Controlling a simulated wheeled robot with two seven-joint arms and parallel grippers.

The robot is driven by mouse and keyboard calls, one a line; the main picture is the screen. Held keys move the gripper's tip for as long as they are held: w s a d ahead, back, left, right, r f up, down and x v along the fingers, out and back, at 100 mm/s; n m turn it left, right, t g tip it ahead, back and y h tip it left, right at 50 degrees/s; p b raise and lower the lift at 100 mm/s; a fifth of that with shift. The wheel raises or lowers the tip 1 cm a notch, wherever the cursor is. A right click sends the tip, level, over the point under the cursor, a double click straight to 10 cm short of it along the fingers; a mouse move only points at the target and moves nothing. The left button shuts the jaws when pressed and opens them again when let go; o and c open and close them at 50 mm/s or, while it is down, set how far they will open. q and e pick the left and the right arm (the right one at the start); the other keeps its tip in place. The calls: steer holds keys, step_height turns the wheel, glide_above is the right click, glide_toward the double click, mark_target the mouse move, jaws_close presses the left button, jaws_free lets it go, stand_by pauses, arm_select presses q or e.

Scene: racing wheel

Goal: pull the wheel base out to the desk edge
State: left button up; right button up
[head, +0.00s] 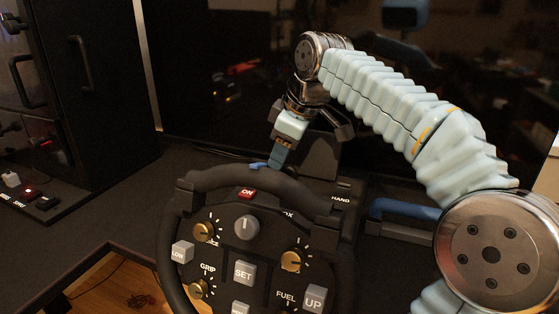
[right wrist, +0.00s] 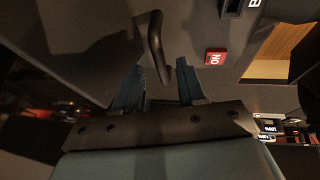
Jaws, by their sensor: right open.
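The dark steering wheel (head: 250,178) stands in the front middle of the head view. Behind it is the dark wheel base (head: 322,158), partly hidden by the wheel and my right arm. My right gripper (head: 272,166) points down just behind the top of the wheel rim. In the right wrist view its two fingers (right wrist: 157,75) are apart. A dark curved bar, like a handle (right wrist: 157,45), shows in line with the gap between them; I cannot tell whether they touch it. A red ON button (right wrist: 215,58) sits beside it. My left gripper is not in view.
A black cabinet (head: 95,80) stands at the left. A small switch box (head: 35,195) lies on the desk (head: 105,222) there. The desk's edge with wooden floor (head: 105,280) beyond shows at lower left. A blue bar (head: 400,209) is right of the wheel.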

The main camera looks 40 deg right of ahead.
steer(key=shift+x, duration=0.9)
steer(key=shift+c, duration=0.4)
jaws_close()
steer(key=shift+a, duration=0.1)
